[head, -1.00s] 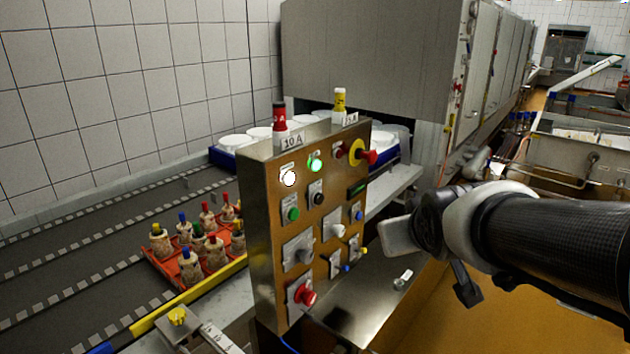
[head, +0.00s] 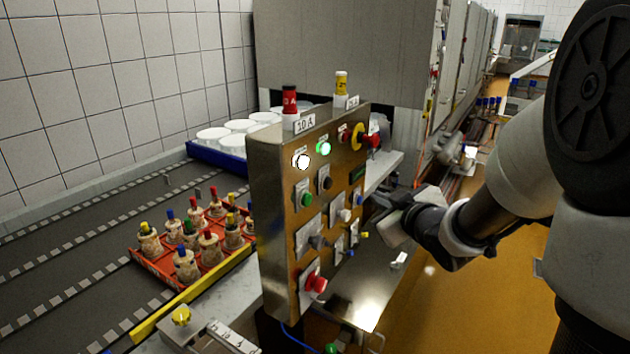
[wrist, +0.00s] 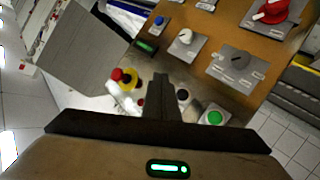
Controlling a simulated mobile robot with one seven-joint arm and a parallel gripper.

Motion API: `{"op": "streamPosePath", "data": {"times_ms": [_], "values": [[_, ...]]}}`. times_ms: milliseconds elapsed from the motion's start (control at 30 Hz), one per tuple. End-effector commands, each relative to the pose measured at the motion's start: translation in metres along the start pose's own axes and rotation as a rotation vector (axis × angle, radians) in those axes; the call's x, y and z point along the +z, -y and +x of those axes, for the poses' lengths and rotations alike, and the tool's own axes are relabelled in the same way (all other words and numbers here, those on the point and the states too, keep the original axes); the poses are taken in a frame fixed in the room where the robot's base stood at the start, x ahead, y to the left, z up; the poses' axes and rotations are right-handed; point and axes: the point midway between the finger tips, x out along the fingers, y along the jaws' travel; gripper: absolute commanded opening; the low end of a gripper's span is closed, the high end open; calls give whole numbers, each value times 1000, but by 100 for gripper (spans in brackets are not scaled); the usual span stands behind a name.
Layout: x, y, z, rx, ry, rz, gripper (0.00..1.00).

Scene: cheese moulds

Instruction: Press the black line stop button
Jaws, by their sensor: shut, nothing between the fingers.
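The black button (head: 324,183) sits on the upper part of the brass-coloured control panel (head: 283,250), right of a green button (head: 306,199) and below a lit green lamp (head: 323,148). In the wrist view the black button (wrist: 182,95) shows close beside my shut fingers, with the green button (wrist: 215,117) to its right. My gripper (head: 378,208) is shut and empty, in front of the panel and near its right side in the head view. In the wrist view my gripper (wrist: 163,82) hides part of the panel. I see no contact with the button.
A red-and-yellow emergency knob (head: 360,138) sticks out at the panel's upper right. Left of the panel, an orange tray (head: 160,270) of moulds stands on the dark conveyor. The floor right of the panel is clear.

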Motion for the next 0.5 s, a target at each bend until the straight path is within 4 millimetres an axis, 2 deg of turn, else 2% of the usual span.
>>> {"op": "streamPosePath", "data": {"times_ms": [333,500], "values": [[-1,1,1,0,-1,-1,0],[-7,10,11,-2,-1,-2,0]]}}
